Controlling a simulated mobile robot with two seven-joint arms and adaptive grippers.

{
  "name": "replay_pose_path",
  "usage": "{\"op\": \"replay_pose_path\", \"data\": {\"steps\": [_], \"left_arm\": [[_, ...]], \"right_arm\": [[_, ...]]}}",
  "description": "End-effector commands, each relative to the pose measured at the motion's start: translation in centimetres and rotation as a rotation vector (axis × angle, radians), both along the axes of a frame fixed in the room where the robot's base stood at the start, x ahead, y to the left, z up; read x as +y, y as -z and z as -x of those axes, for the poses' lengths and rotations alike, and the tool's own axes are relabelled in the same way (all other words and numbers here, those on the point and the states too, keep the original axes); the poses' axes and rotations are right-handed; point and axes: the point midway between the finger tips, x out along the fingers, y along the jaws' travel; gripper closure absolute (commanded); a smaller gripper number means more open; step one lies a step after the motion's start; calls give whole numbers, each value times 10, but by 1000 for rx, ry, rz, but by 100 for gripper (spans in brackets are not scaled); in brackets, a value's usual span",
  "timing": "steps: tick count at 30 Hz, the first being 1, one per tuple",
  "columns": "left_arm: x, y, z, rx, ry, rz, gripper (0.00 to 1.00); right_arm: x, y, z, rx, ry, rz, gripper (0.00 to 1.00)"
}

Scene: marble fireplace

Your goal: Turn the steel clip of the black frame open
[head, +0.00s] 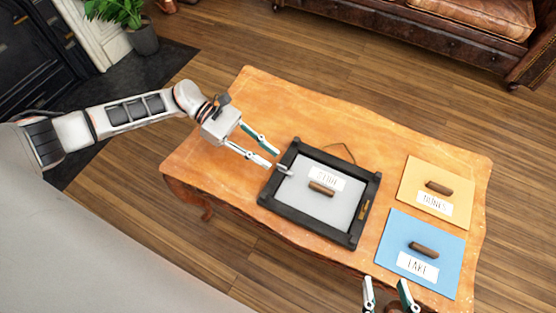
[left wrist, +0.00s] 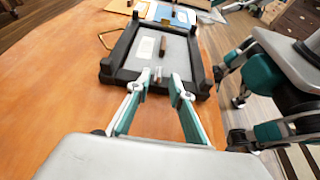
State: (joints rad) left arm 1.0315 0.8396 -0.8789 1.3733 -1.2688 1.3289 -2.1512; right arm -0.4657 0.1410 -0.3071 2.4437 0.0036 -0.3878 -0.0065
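The black frame (head: 312,231) lies on the wooden table with its grey backing (head: 300,205) facing up. The small steel clip (head: 284,170) sits at the frame's left rail and reaches over the backing's edge. My left gripper (head: 272,158) is open and empty, its fingertips just short of the clip. In the left wrist view, the clip (left wrist: 158,76) shows between the spread fingertips (left wrist: 159,80); I cannot tell whether they touch it. A brass-coloured piece (head: 365,208) is on the frame's right rail. My right gripper (head: 387,284) is open at the bottom edge.
A wooden handle (head: 321,188) and white label lie on the backing. A cord loop (head: 343,150) sticks out behind the frame. An orange card (head: 420,180) and blue card (head: 400,237) with handles lie to the right. The table (head: 250,95) is clear behind the frame.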

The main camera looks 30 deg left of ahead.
Motion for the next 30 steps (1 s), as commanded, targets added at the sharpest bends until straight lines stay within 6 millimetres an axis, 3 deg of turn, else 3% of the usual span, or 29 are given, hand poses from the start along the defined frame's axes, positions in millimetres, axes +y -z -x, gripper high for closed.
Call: {"op": "replay_pose_path", "data": {"steps": [7, 18, 19, 21, 30], "left_arm": [[-29, 12, 2, 1, 1, 0, 78], [-36, 16, 2, 1, -2, 0, 78], [-36, 16, 2, 1, -2, 0, 81], [-36, 16, 2, 1, -2, 0, 99], [-36, 15, 2, 2, -6, 0, 100]], "right_arm": [[-1, 1, 0, 2, -1, 4, 60], [-1, 1, 0, 2, -1, 4, 60], [-1, 1, 0, 2, -1, 4, 60], [-1, 1, 0, 2, -1, 4, 60], [-1, -1, 0, -1, -1, 4, 60]]}}
